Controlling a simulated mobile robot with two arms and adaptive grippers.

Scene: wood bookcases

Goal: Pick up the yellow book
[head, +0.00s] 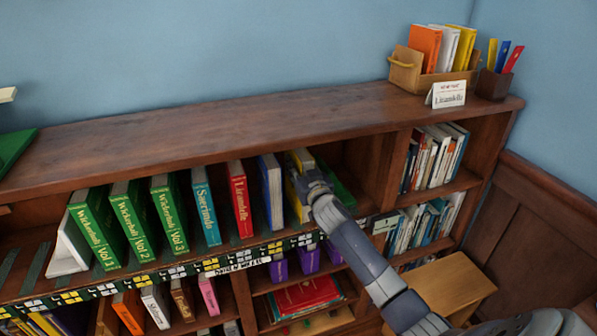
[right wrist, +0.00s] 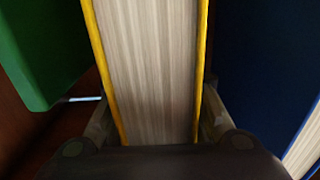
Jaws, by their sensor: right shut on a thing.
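The yellow book (head: 301,160) stands on the upper shelf of the bookcase in the head view, partly hidden by my right gripper (head: 308,188). In the right wrist view the yellow book (right wrist: 150,70) fills the middle, its pale page edges between two yellow covers. My right gripper (right wrist: 155,130) has a finger on each side of it and is shut on it. Whether the book still touches the shelf is hidden. My left gripper is not in view.
A blue book (head: 270,190) stands just left of the yellow book, and a green book (head: 337,185) leans at its right. Red, teal and green books stand further left. The bookcase top (head: 220,118) is mostly clear, with a wooden book box (head: 405,75) at right.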

